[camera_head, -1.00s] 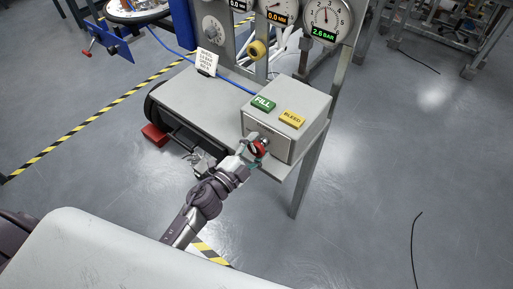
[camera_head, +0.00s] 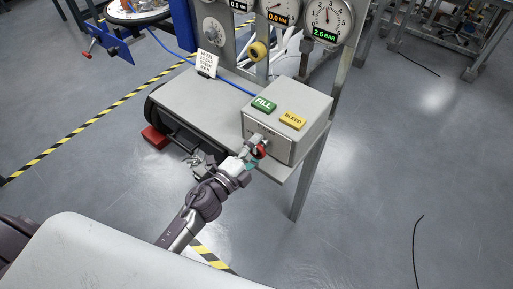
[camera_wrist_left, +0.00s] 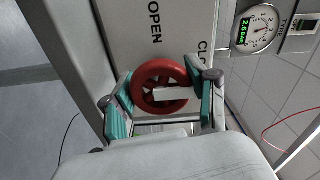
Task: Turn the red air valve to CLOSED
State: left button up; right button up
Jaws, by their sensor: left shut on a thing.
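The red air valve (camera_wrist_left: 160,84) is a round red knob with a white pointer bar, on the front of a grey control box (camera_head: 272,145). In the left wrist view the pointer lies across the picture, toward the side of the partly hidden "CLO…" lettering; the word "OPEN" stands above the knob. My left gripper (camera_wrist_left: 163,92) has its teal-padded fingers on either side of the knob and is shut on it. In the head view the left gripper (camera_head: 253,157) is at the box's front, and the knob (camera_head: 261,151) is partly hidden. My right gripper is not in view.
The box's top carries a green FILL button (camera_head: 263,104) and a yellow BLEED button (camera_head: 292,121). A gauge (camera_head: 327,20) behind reads 2.6 bar. A small sign (camera_head: 207,63) stands on the bench (camera_head: 195,95). Open floor lies to the right.

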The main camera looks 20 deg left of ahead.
pick_arm(q)
jog(key=o, duration=1.2)
jog(key=v, duration=1.2)
